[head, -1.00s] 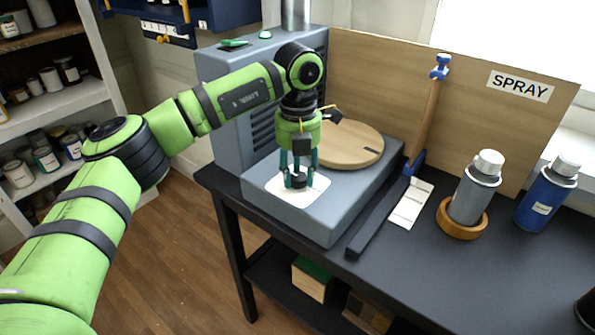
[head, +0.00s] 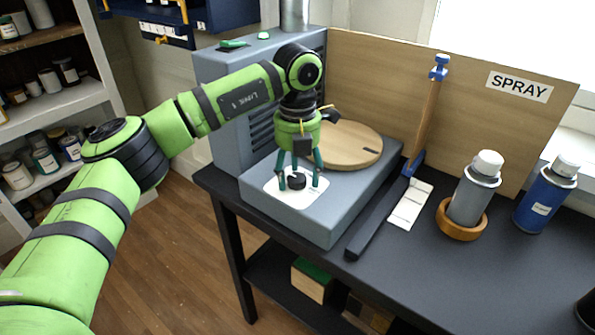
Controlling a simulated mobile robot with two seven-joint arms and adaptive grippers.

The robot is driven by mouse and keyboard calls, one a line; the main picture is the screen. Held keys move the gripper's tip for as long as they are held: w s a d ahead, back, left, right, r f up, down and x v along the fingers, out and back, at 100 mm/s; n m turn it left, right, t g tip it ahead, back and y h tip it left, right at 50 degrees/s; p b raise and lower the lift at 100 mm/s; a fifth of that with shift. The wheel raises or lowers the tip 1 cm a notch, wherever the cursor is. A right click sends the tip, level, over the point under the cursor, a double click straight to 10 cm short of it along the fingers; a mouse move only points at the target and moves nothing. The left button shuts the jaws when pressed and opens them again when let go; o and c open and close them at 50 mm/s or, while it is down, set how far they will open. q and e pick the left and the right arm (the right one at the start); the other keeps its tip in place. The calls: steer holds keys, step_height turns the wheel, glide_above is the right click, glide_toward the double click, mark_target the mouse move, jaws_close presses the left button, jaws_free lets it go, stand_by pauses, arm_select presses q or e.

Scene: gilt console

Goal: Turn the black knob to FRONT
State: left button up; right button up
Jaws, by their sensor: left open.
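The black knob (head: 294,182) sits on a white dial plate (head: 298,198) on the flat top of a grey machine (head: 330,226). Any markings on the plate are too small to read. My left gripper (head: 299,186) points down over the knob. Its green fingers are open, one on each side of the knob and apart from it. The knob's pointer direction cannot be told. My right gripper is not in view.
A round wooden disc (head: 352,147) lies on the machine behind my gripper. To the right are a black bar (head: 377,222), a grey spray can (head: 473,190) in a wooden ring (head: 461,230), and a blue can (head: 545,200). A wooden SPRAY board (head: 470,115) stands behind.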

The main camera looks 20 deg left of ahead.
mark_target(298, 176)
arm_select(q)
step_height(298, 176, up, 12)
stand_by(0.5)
